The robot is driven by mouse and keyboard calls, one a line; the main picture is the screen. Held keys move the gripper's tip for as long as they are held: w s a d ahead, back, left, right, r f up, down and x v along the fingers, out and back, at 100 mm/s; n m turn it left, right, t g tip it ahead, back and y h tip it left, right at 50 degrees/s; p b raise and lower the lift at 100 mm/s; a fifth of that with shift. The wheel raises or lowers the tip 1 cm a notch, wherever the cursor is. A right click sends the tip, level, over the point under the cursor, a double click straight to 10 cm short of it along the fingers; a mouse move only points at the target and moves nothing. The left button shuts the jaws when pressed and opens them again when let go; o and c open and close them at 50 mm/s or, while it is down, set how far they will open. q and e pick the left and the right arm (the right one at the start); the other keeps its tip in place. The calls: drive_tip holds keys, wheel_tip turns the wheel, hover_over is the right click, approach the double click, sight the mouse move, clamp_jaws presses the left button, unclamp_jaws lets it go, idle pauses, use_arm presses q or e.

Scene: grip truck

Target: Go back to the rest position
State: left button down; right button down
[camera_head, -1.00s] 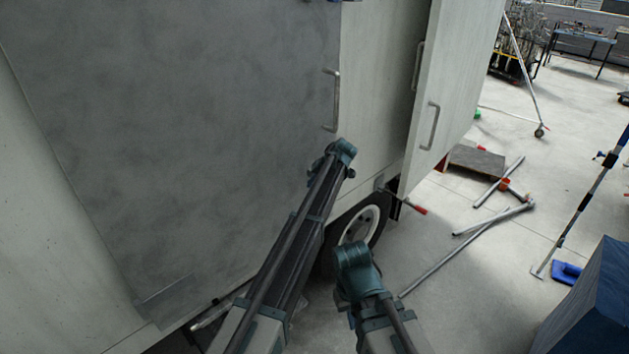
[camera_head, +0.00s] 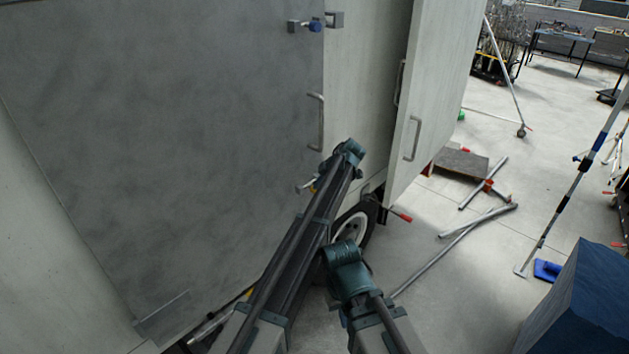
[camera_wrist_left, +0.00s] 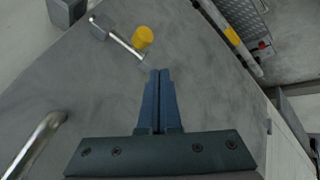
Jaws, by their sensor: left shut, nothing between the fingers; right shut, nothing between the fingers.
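My left gripper (camera_wrist_left: 160,75) shows in the left wrist view with its two dark fingers together and nothing between them.
A pale door (camera_head: 437,100) stands open. A wheel (camera_head: 352,228), metal pipes (camera_head: 450,250) and a blue block (camera_head: 580,305) lie lower right. Floor between is partly clear.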

use_arm(q)
drive_tip(key=s+a+f+m+g+h, duration=0.15)
drive_tip(key=s+a+m, duration=0.4)
drive_tip(key=s, duration=0.85)
drive_tip(key=s+a+f+m+g+h, duration=0.15)
drive_tip(key=s+a+m, duration=0.45)
drive_tip(key=s, duration=0.9)
drive_tip(key=s+a+f+m+g+h, duration=0.1)
drive_tip(key=s+a+m+h, duration=0.25)
drive_tip(key=s+m, duration=0.75)
drive_tip(key=s+d+f+b, duration=0.2)
drive_tip(key=d+f+b, duration=0.1)
drive_tip(key=f+b, duration=0.3)
drive_tip(key=s+d+f+y+b, duration=0.1)
drive_tip(key=s+d+f+b, duration=0.2)
drive_tip(key=f+b, duration=0.4)
drive_tip(key=s+d+f+y+b, duration=0.1)
drive_tip(key=s+d+f+b, duration=0.1)
drive_tip(key=d+f+b, duration=0.2)
wheel_tip(320, 180, down, 3)
drive_tip(key=b, duration=0.3)
drive_tip(key=shift+s+d+f+g, duration=0.15)
drive_tip(key=shift+s+d+g, duration=0.1)
drive_tip(key=shift+d+g, duration=0.15)
drive_tip(key=shift+w, duration=0.1)
